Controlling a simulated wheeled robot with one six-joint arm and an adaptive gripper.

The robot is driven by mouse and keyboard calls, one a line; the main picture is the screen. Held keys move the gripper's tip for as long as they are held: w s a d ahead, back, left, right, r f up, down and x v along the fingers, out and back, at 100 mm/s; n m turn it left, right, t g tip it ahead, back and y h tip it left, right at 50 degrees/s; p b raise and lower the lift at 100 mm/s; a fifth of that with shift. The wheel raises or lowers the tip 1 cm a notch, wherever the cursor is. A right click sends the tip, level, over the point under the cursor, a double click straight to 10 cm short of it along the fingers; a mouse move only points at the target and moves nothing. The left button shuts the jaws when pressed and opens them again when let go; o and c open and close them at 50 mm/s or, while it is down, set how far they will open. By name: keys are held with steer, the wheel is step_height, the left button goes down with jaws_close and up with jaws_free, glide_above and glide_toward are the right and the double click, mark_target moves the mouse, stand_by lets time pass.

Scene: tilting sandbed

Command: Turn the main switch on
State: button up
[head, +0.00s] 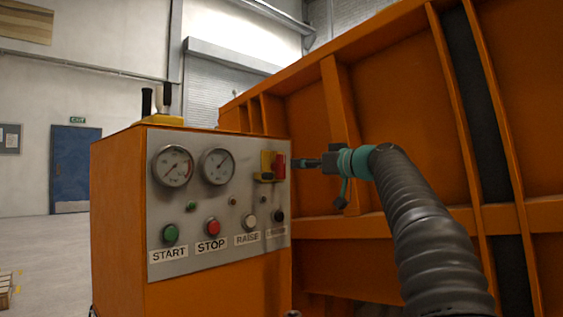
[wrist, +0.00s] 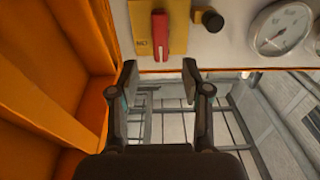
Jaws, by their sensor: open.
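The main switch is a red handle (head: 279,166) on a yellow plate (head: 266,160), at the upper right of the grey control panel (head: 235,200). In the wrist view the red handle (wrist: 160,33) lies upright in the picture on the yellow plate (wrist: 138,12), near the panel's edge. My gripper (head: 302,163) is just right of the switch in the head view. In the wrist view my gripper's fingers (wrist: 160,72) are apart and empty, with the handle's lower end lined up between them and slightly beyond the tips. I cannot tell whether they touch it.
A dark knob (wrist: 207,18) sits close beside the switch in the wrist view. Two gauges (head: 173,166) and the START (head: 170,235) and STOP (head: 212,227) buttons are on the panel. Levers (head: 167,95) stand on the orange cabinet. The orange sandbed wall (head: 390,95) rises behind my arm.

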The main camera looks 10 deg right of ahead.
mark_target(284, 164)
steer(key=p+x, duration=0.3)
steer(key=x, duration=0.6)
jaws_close()
